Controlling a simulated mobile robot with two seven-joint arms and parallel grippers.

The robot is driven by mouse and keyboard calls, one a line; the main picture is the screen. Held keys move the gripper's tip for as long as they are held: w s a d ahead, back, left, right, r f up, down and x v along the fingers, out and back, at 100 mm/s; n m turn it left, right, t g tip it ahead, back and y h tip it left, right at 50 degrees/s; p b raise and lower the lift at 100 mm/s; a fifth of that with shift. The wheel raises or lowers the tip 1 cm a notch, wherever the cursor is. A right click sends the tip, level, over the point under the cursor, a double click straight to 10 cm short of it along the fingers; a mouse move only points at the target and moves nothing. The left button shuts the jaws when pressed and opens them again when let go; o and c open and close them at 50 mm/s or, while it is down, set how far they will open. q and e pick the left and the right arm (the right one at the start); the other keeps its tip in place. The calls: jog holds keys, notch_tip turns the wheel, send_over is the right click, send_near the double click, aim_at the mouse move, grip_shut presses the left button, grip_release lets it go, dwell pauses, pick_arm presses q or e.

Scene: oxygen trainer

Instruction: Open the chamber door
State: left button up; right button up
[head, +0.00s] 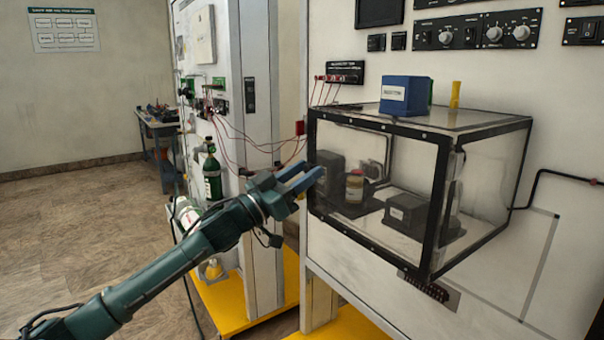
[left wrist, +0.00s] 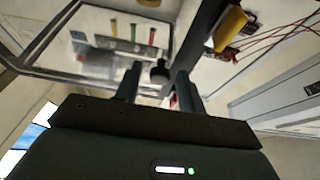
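The chamber (head: 480,185) is a clear box with a black frame, fixed to the white panel at the right. Its clear front door (head: 385,235) looks closed in its black frame. My left gripper (head: 312,178) is at the door's left edge, with its two fingers pointing at it. In the left wrist view the fingers (left wrist: 158,84) are apart, and a dark round knob (left wrist: 160,72) shows between their tips. I cannot tell whether they touch it. The knob cannot be made out in the head view. My right gripper is not in view.
A blue box (head: 404,96) and a yellow cylinder (head: 455,94) stand on the chamber. Inside are a jar (head: 355,187) and dark blocks (head: 405,212). Red wires (head: 255,143) hang behind my gripper. A green bottle (head: 212,175) stands to the left. The floor at left is clear.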

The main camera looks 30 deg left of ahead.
pick_arm(q)
grip_shut()
jog(key=shift+s, duration=0.1)
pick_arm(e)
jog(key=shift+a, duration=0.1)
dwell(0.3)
